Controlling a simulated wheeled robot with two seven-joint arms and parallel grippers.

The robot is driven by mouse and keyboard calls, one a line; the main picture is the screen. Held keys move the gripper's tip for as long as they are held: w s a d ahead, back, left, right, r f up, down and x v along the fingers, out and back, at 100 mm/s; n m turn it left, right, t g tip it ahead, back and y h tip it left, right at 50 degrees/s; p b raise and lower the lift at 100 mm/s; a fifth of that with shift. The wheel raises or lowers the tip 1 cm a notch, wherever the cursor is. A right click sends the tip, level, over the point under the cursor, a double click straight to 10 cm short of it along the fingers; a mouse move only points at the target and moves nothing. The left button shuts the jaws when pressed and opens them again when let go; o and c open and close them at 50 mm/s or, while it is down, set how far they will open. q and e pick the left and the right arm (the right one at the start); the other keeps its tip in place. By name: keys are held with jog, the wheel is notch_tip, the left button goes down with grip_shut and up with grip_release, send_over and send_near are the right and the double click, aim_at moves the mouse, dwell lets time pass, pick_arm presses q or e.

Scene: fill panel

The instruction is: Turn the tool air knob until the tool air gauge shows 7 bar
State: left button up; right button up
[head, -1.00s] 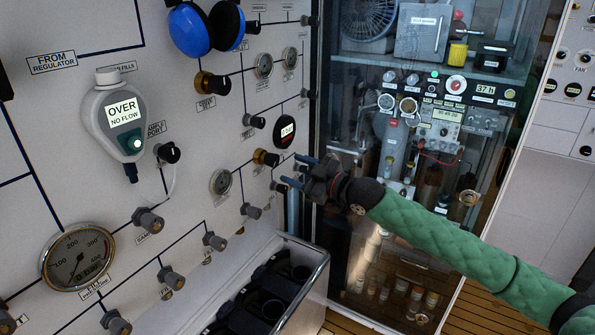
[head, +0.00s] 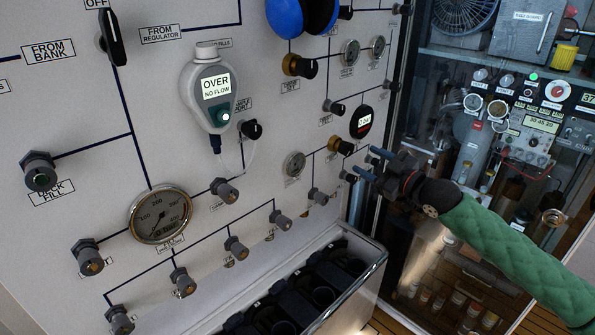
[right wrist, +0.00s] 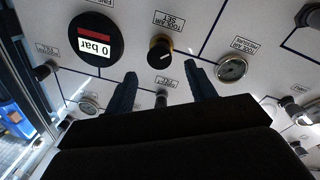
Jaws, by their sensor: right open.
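The tool air knob (head: 341,146) is a brass-and-black knob on the white panel. In the right wrist view, the knob (right wrist: 160,52) sits under an upside-down "TOOL AIR SET" label. The tool air gauge (head: 293,163) is a small round dial to its lower left. In the right wrist view, the gauge (right wrist: 231,68) shows to the right of the knob, its reading too small to tell. My right gripper (head: 372,163) is open and empty, just right of the knob. Its fingers (right wrist: 160,76) point at the panel, apart from the knob. My left gripper is not in view.
A round display (head: 361,121) reading "0 bar" sits close above the knob. Small valve knobs (head: 318,196) stick out nearby. A bin with black holders (head: 375,262) stands below the panel. A glass-fronted cabinet (head: 480,40) stands to the right.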

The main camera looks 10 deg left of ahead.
aim_at(350, 151)
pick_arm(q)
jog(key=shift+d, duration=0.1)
